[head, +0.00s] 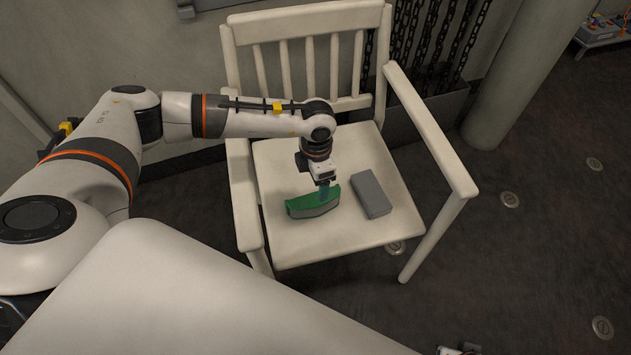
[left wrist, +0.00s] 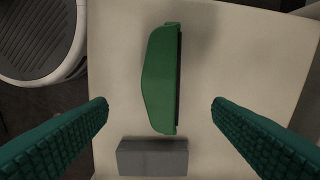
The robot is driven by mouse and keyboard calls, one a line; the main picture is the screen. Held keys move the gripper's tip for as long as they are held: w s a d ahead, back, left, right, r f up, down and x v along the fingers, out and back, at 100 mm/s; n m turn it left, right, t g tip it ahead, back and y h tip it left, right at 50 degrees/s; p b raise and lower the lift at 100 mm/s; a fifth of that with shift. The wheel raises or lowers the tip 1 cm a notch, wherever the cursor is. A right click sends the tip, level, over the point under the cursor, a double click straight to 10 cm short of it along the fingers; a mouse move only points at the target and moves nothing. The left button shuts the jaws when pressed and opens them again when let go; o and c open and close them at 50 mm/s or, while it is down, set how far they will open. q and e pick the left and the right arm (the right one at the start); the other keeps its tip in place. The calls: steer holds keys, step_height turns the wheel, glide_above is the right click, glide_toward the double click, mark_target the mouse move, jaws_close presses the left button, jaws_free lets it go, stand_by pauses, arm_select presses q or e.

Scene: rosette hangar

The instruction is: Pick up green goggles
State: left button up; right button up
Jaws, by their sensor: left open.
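The green goggles (head: 313,204) lie on the seat of a white chair. They also show in the left wrist view (left wrist: 160,80), lengthwise between the two fingers and a little ahead of the tips. My left gripper (head: 325,190) is above the goggles in the head view. In the left wrist view its teal-padded fingers (left wrist: 160,104) are spread wide with nothing between them in grip. In the head view the gripper hides a small part of the goggles.
A grey box (head: 371,194) lies on the seat close to the goggles and shows in the left wrist view (left wrist: 152,158). The white chair (head: 330,243) has a slatted back and armrests on both sides. Chains (head: 440,35) hang behind it.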

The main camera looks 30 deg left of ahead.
mark_target(315, 198)
arm_select(q)
steer(key=shift+w+a+f, duration=0.1)
steer(key=shift+a, duration=0.1)
step_height(315, 198, down, 5)
steer(key=shift+f+b, duration=0.15)
steer(key=shift+b, duration=0.5)
steer(key=f, duration=0.1)
steer(key=f+b, duration=0.1)
steer(key=f, duration=0.3)
steer(key=shift+s+f, duration=0.25)
steer(key=shift+s, duration=0.05)
steer(key=shift+f, duration=0.35)
steer(key=shift+r, duration=0.1)
steer(key=c, duration=1.1)
arm_select(e)
steer(key=w+v, duration=0.1)
steer(key=v, duration=0.9)
steer(key=shift+t, duration=0.3)
